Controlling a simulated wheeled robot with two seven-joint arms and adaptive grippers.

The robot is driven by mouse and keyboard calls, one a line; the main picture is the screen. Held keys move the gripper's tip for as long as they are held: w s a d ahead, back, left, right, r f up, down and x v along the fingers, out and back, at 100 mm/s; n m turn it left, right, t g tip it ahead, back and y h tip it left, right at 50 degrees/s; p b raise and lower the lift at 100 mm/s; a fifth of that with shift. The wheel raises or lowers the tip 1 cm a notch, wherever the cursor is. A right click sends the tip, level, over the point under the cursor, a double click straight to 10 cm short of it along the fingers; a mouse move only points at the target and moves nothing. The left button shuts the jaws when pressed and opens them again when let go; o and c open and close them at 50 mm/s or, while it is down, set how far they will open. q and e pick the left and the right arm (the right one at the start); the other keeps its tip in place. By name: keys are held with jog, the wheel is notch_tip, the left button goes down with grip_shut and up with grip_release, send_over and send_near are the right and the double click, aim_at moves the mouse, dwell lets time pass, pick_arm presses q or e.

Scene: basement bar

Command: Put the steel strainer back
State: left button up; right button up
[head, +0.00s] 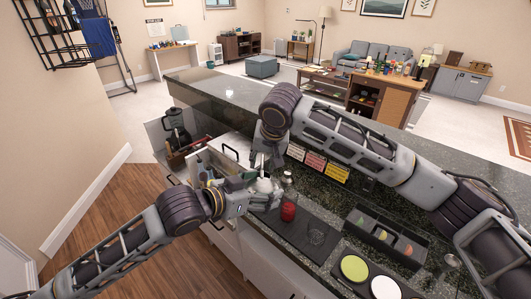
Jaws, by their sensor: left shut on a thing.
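My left gripper (260,195), the lower one, is at the near edge of the bar counter, left of a red glass. It is shut on a small, pale metallic thing (265,186), which seems to be the steel strainer. The fingers hide much of it, and its shape is too small to make out clearly. My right gripper (265,160) points down just above and behind the left one, close to it. Whether its fingers are open or shut is too small to tell.
The red glass (288,211) and a clear glass (317,236) stand on a dark mat (300,232). A small steel vessel (287,178) stands behind. Label cards (315,161) line the back. A dark divided caddy (385,240) and round green (354,268) and white (385,287) discs are right.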

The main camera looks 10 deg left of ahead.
jog(key=shift+x, duration=0.8)
jog(key=shift+c, duration=0.2)
grip_shut()
pick_arm(q)
jog(key=o, duration=1)
jog(key=shift+o, duration=0.2)
